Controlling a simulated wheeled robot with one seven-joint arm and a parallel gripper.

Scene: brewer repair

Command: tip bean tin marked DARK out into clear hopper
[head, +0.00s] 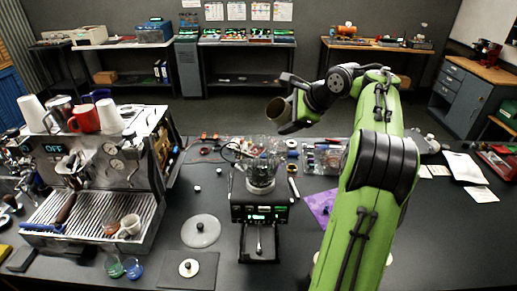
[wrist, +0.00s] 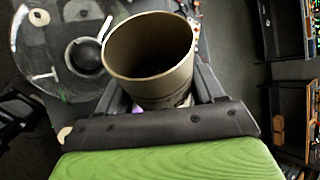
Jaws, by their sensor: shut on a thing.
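My gripper (head: 291,117) is shut on a bean tin (head: 276,108), above and a little right of the clear hopper. In the wrist view the tin (wrist: 150,88) sits between the fingers (wrist: 163,101) with its round mouth open. Its inside is dark, so I cannot tell what it holds. In the head view the tin looks tilted, its mouth toward the left. No DARK marking is readable. The clear hopper (head: 262,172) stands on top of the black grinder (head: 258,212). A clear round thing (wrist: 45,62) shows left of the tin in the wrist view; I cannot tell whether it is the hopper.
A coffee machine (head: 95,165) with cups on top stands at the left. A clear lid (head: 201,231) with a dark knob lies left of the grinder. Tubs and small parts (head: 322,158) lie behind and right of the hopper. The air around the tin looks free.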

